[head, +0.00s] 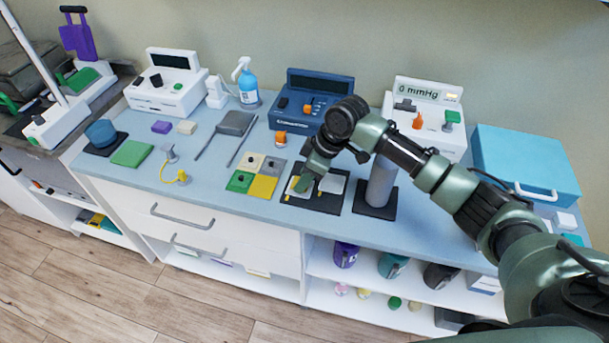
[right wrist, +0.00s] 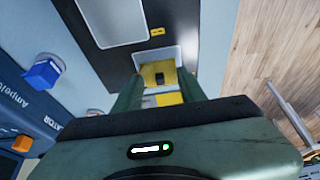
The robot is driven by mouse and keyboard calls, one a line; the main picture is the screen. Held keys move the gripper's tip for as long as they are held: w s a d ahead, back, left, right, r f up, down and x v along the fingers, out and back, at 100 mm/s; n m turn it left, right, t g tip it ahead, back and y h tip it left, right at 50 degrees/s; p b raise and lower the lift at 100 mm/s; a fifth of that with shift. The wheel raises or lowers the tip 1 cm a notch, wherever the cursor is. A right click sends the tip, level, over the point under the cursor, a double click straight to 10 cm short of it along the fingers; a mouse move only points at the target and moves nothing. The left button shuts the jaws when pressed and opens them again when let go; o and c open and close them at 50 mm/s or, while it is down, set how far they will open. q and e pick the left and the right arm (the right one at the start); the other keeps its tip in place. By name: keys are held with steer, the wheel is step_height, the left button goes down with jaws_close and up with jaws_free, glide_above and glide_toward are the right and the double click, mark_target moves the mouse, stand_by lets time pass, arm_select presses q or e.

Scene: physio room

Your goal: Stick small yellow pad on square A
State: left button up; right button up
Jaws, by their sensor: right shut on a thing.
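My right gripper (head: 308,183) is over the left white square (head: 296,187) of a black mat (head: 314,207). The mat's other square (head: 333,186) is bare and white. Small yellow labels (right wrist: 157,32) mark the mat, but their letters are not readable. My left gripper is not in view.
Left of the mat are cream, grey, green and yellow squares (head: 264,187), with small dark studs on some. A grey cylinder (head: 381,186) on a dark base stands close right of the gripper. A dark blue device (head: 300,122) stands behind. The counter's front edge is near the mat.

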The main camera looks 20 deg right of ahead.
steer(key=shift+p, duration=0.5)
stand_by(0.3)
steer(key=shift+f, duration=0.55)
stand_by(0.7)
steer(key=shift+p, duration=0.5)
stand_by(2.1)
